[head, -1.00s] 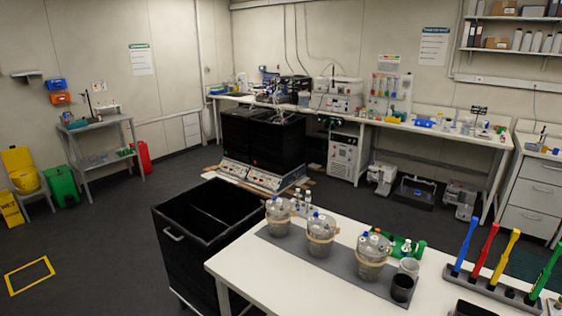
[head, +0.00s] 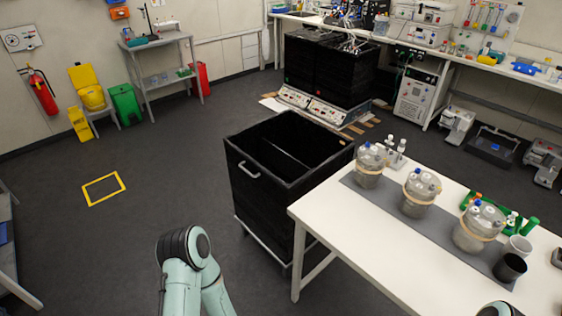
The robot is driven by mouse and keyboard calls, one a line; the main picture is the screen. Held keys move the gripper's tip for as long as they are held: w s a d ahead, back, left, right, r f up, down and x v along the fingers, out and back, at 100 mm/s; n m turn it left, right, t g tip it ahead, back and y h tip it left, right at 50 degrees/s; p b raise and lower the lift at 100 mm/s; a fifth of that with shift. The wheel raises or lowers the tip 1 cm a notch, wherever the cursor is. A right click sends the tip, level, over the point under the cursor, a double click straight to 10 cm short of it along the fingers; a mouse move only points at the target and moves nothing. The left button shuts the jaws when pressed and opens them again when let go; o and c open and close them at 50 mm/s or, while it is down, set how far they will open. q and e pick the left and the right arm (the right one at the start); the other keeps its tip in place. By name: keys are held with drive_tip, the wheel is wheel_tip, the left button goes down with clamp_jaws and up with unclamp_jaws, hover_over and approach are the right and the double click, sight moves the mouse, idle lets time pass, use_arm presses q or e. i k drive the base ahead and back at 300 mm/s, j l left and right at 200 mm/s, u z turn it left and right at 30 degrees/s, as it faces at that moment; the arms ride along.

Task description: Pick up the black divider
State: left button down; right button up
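The black divider (head: 284,152) appears as a thin panel with a pale edge inside the open black cart (head: 262,180), in the middle of the head view. It runs across the cart's inside, and its lower part is hidden in the dark interior. Part of my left arm shows at the bottom, in front of and left of the cart, but its gripper is out of view. My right gripper is not in view.
A white table (head: 330,215) stands right of the cart, with several strapped vessels on a grey mat (head: 390,200). A black cup (head: 509,267) stands near its front. Two black units (head: 330,72) stand behind the cart. The floor left of the cart is clear, with a yellow marked rectangle (head: 104,188).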

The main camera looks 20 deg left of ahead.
sight(293, 169)
drive_tip(key=i+j, duration=0.15)
drive_tip(key=j, duration=0.2)
drive_tip(key=i+j, duration=0.15)
drive_tip(key=j, duration=0.2)
drive_tip(key=i+j, duration=0.1)
drive_tip(key=j, duration=0.25)
drive_tip(key=i+j, duration=0.15)
drive_tip(key=j, duration=0.2)
drive_tip(key=i+j, duration=0.15)
drive_tip(key=j, duration=0.2)
drive_tip(key=i+j, duration=0.15)
drive_tip(key=j, duration=0.2)
